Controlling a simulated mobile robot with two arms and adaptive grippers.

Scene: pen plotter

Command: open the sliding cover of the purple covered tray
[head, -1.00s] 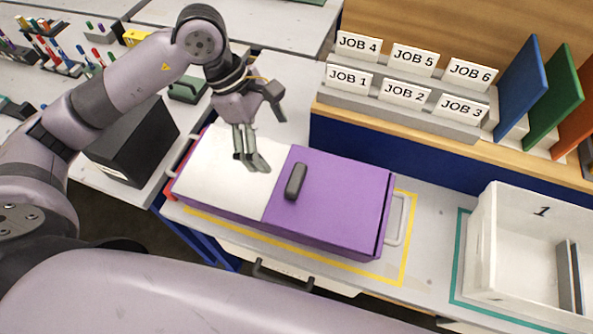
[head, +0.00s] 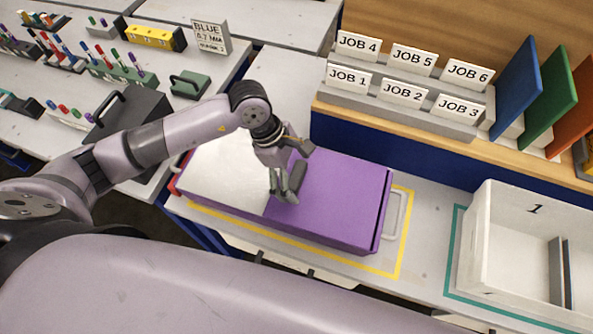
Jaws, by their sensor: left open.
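The purple covered tray (head: 350,240) sits on the bench inside a yellow outline. Its purple sliding cover (head: 345,190) spans the right part of the top, and a flat white area (head: 222,170) shows on the left part. A dark upright handle (head: 299,176) stands on the cover near its left edge. My left gripper (head: 284,186) is open and points down just left of the handle, partly overlapping it in the picture. I cannot tell whether it touches the handle. My right gripper is not in view.
A white bin marked 1 (head: 481,245) stands at the right. A rack with job cards (head: 405,92) and upright coloured boards (head: 548,95) is behind the tray. A black box (head: 130,118) and pens in holders are at the left. Bare bench lies between tray and bin.

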